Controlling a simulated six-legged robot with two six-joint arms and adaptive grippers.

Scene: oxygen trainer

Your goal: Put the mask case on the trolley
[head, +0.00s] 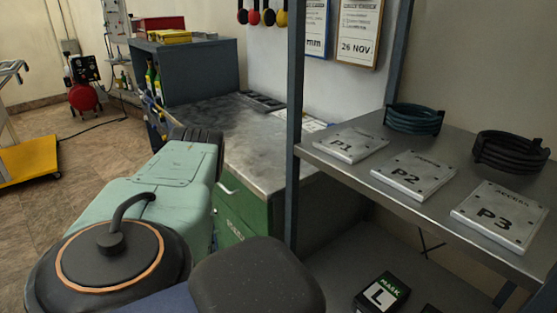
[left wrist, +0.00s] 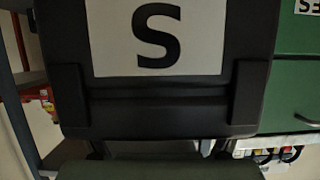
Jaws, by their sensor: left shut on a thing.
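In the left wrist view a dark mask case (left wrist: 205,105) with a white label reading "S" fills the middle. My left gripper (left wrist: 155,95) is shut on this case, its dark fingers seen near either side. The case is not visible in the head view, where my pale green left arm reaches over from the lower left. A trolley (head: 27,162) with a yellow deck stands on the floor at the far left of the head view, partly cut off. Its visible deck is bare. My right gripper is not in view.
A shelf (head: 440,222) at right carries plates P1, P2, P3 and coiled hoses. Below it lies a case marked "MASK L" (head: 381,296). A metal-topped bench (head: 250,130) with green drawers is in the middle. A red compressor (head: 83,97) trails a cable over open floor.

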